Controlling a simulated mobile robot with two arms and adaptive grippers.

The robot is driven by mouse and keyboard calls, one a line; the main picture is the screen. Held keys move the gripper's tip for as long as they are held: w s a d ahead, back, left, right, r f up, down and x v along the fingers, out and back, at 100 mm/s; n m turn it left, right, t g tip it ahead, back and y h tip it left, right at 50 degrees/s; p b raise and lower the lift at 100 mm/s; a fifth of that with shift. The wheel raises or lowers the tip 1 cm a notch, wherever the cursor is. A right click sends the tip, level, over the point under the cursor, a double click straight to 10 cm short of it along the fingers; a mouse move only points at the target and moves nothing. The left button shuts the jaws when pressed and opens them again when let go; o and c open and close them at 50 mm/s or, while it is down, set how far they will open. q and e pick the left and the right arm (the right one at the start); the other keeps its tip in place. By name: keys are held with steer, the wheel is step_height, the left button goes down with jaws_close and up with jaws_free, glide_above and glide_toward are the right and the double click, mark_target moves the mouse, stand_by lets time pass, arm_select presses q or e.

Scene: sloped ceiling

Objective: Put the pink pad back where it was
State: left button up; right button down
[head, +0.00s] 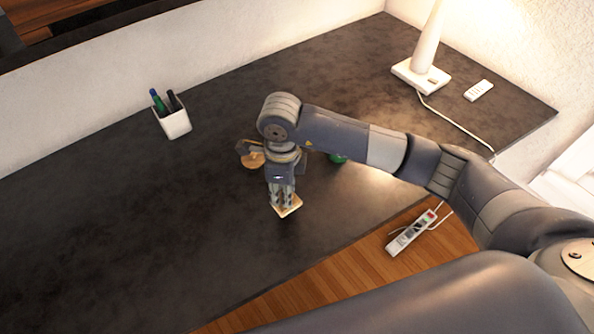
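A small square pad (290,209), pale cream to peach here, is at the fingertips of my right gripper (283,201), over the front middle of the dark desk. The gripper points down and its fingers cover part of the pad. I cannot tell whether the fingers are closed on it or whether it touches the desk. No clearly pink thing shows. My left gripper is out of view.
The dark desk (120,220) is clear at left. A white pen cup (174,124) stands at the back. An orange-brown item (251,161) and a green item (338,158) are partly hidden by my arm. A lamp (421,76), white remote (478,90) and power strip (410,233) lie rightward.

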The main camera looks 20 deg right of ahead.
steer(key=w+d, duration=0.1)
steer(key=w, duration=0.1)
steer(key=w+d+p, duration=0.1)
steer(key=w+d, duration=0.1)
steer(key=w+d+f, duration=0.1)
steer(key=w+d, duration=0.1)
steer(key=shift+p, duration=0.4)
step_height(320, 180, down, 3)
steer(key=shift+r+p, duration=0.1)
steer(key=shift+p, duration=0.7)
steer(key=shift+f, duration=0.4)
steer(key=c, duration=1.3)
jaws_free()
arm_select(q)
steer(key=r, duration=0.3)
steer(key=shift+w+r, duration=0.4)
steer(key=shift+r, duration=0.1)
